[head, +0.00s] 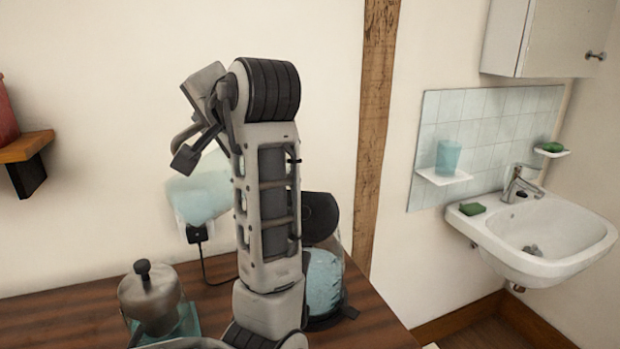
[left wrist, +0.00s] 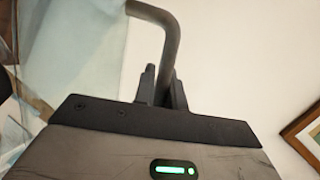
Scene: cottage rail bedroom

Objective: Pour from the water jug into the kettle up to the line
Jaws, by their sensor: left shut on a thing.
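The water jug (head: 203,192) is pale blue and translucent, held up and tilted above the table, partly hidden behind my left arm. My left gripper (head: 190,150) is shut on its handle; the left wrist view shows the fingers (left wrist: 163,88) closed around the grey bent handle (left wrist: 168,40), with the jug's pale body (left wrist: 85,60) to the left. The kettle (head: 325,275) stands on the table to the right of the jug, with a clear body, pale blue contents and a dark upper part. My arm covers its left side. The fill line and any stream cannot be made out. My right gripper is out of view.
A metal pot with a black knob (head: 150,298) stands at the left of the wooden table (head: 65,325). A socket with a plug and cord (head: 197,234) is on the wall behind. A washbasin (head: 545,240) hangs at right, with a cup (head: 448,157) on a shelf.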

